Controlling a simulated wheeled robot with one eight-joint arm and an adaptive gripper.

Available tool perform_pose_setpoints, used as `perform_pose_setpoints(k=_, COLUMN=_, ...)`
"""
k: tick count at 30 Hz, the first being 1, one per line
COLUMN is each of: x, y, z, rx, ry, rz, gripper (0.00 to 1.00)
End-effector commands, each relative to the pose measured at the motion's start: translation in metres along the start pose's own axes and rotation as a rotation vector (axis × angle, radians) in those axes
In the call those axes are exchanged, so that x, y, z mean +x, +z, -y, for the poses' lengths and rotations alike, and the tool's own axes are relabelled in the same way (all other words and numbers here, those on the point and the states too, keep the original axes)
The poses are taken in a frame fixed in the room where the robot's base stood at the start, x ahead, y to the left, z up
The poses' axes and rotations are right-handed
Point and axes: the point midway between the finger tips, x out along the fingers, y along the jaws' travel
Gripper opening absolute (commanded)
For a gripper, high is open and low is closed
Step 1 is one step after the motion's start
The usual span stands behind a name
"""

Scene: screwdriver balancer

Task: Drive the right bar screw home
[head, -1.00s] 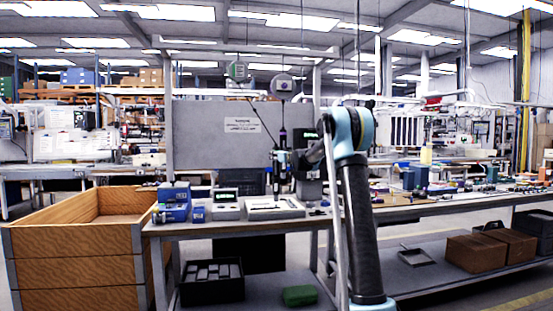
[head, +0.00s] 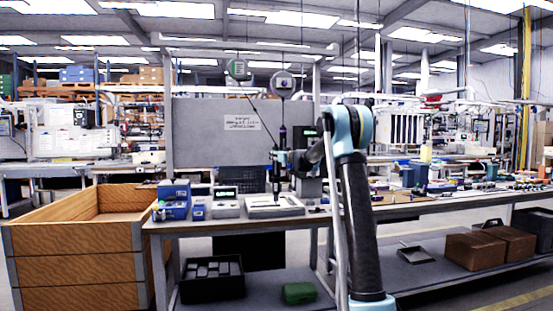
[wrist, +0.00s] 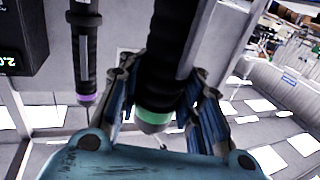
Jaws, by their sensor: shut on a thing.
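My gripper (head: 279,160) is shut on a dark screwdriver with a green band (wrist: 155,118), seen close up in the wrist view. In the head view this screwdriver (head: 276,178) stands roughly upright above a light fixture plate (head: 262,211) on the bench. I cannot tell whether its tip touches anything. A slanting cable runs from it up to the left balancer (head: 237,69). A second dark screwdriver with a purple ring (wrist: 86,98) hangs free beside it, below the right balancer (head: 284,84). The bar and its screws are too small to make out.
Left of the plate on the bench (head: 190,230) stand a display unit (head: 226,203) and blue boxes (head: 174,200). A large wooden crate (head: 75,255) is at the left. A black bin (head: 211,279) and a green case (head: 299,293) lie on the lower shelf.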

Motion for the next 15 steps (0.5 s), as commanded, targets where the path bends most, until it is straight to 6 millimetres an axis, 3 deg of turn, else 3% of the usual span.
perform_pose_setpoints(k=15, x=-0.0002, y=0.005, z=0.0, rx=0.0, ry=0.0, rz=0.0, gripper=0.0)
